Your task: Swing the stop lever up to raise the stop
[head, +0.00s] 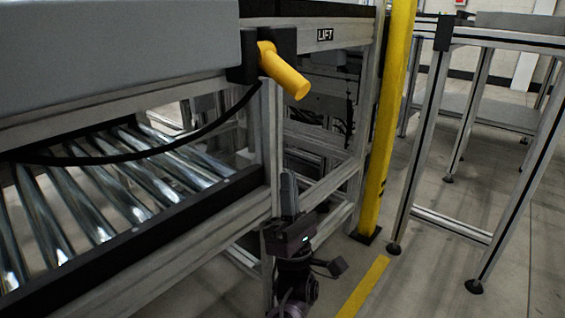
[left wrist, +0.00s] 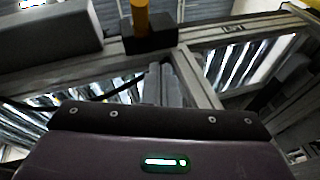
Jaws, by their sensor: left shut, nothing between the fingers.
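The stop lever is a yellow handle (head: 285,72) on a black bracket (head: 243,68) at the frame's corner. In the head view it points down to the right. The yellow handle also shows at the top of the left wrist view (left wrist: 140,18), above its black mount (left wrist: 150,40). My left gripper (head: 288,180) is shut and empty, fingers pointing up, below the lever and apart from it. Its fingers also show in the left wrist view (left wrist: 163,72). A raised or lowered stop cannot be made out. My right gripper is out of view.
A roller conveyor (head: 110,190) lies left, with a black cable (head: 150,152) hanging over it. A grey box (head: 110,50) is above. A frame labelled LIFT (head: 325,35) stands behind. A yellow post (head: 387,120) and an aluminium-legged table (head: 500,40) stand right, with open floor between.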

